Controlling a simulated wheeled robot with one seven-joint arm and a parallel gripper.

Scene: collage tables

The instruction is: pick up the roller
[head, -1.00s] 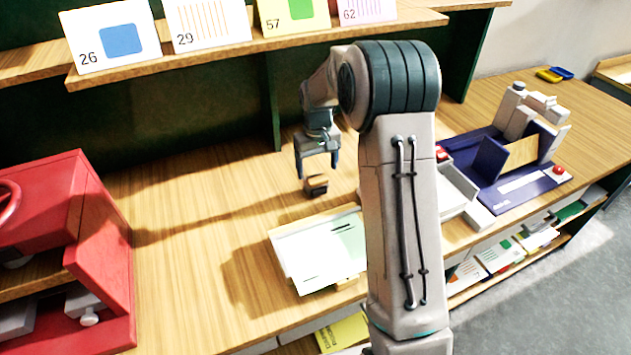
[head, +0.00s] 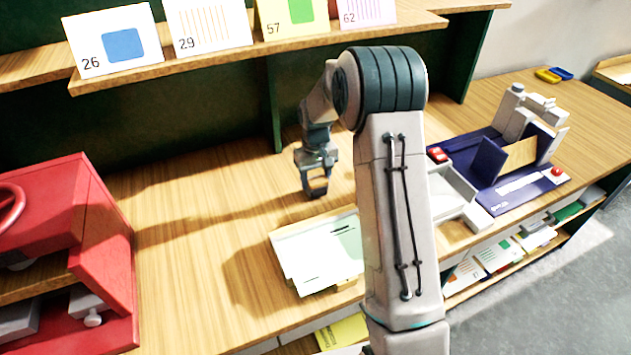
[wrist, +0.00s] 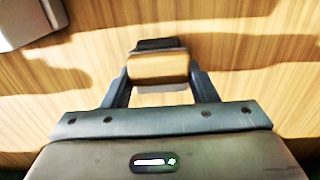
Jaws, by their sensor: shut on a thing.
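The roller is a small block with a light-wood face and a dark edge. In the wrist view the roller (wrist: 158,67) sits between the two dark fingers of my gripper (wrist: 158,75), which are shut on it. In the head view my gripper (head: 316,190) is low over the wooden table, behind the white sheets. The roller is mostly hidden by the fingers there. I cannot tell whether it still touches the table.
White and pale green sheets (head: 318,255) lie just in front of my gripper. A red press (head: 95,230) stands at the left. A blue-based machine (head: 520,190) stands at the right. A shelf with numbered cards (head: 260,45) runs above the back. The table left of my gripper is clear.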

